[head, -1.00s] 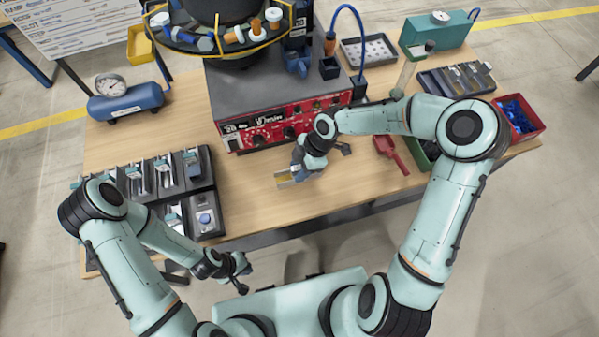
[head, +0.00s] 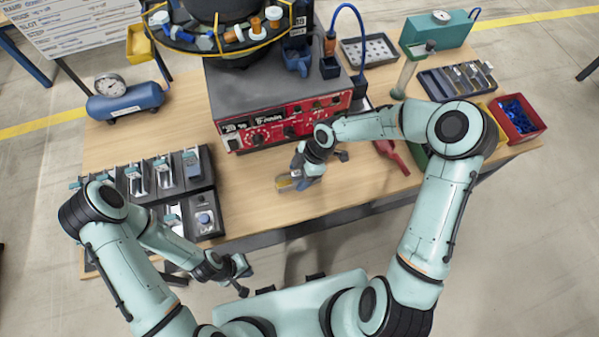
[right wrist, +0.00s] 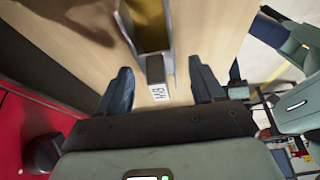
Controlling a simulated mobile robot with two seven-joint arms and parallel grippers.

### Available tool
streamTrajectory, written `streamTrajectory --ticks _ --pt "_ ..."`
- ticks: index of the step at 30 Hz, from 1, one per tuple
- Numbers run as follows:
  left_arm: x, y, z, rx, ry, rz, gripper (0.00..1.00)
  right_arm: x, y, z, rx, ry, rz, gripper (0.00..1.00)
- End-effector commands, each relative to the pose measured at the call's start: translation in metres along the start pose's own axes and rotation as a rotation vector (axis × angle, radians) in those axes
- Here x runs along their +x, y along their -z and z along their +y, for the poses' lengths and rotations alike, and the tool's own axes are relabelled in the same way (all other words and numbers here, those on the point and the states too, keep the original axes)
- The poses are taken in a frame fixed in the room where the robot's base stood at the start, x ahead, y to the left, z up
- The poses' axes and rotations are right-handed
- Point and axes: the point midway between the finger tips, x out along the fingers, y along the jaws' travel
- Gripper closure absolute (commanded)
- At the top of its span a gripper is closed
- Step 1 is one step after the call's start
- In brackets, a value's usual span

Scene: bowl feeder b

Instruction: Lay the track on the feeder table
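A short yellow-and-grey track (head: 285,184) lies on the wooden table in front of the red-fronted feeder base (head: 275,127). In the right wrist view the track (right wrist: 148,24) shows a gold channel and a grey end block with a white printed label. My right gripper (head: 303,179) is low over the track. Its two fingers (right wrist: 166,85) are spread, one on each side of the end block, with a visible gap on both sides. My left gripper (head: 240,277) hangs at the table's front edge, away from the track; its finger opening is too small to read.
Black trays with metal parts (head: 165,177) stand at left, beside a blue air tank (head: 125,101). The feeder bowl (head: 225,38) holds coloured parts. A red bin of blue parts (head: 518,118) and a red tool (head: 392,155) are at right. The front middle of the table (head: 250,205) is bare.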

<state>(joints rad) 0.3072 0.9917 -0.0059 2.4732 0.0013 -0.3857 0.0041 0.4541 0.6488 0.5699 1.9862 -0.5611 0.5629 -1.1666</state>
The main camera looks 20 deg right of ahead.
Motion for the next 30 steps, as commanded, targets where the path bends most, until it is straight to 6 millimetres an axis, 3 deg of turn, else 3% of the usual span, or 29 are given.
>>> streamTrajectory --ticks 5,18,24,30 --pt "-0.005 0.003 0.003 0.002 -0.002 0.005 1.0 -0.016 0.001 0.001 0.002 -0.003 -0.001 0.33" --pt "-0.021 0.017 0.013 0.008 -0.008 0.021 1.0 -0.104 0.001 0.002 0.001 -0.005 -0.003 0.33" --pt "-0.023 0.018 0.015 0.009 -0.008 0.023 1.0 -0.121 0.001 0.0 0.001 -0.001 -0.001 0.33" --pt "-0.023 0.018 0.014 0.008 -0.008 0.023 1.0 -0.123 0.001 0.0 0.0 0.001 0.0 0.33"
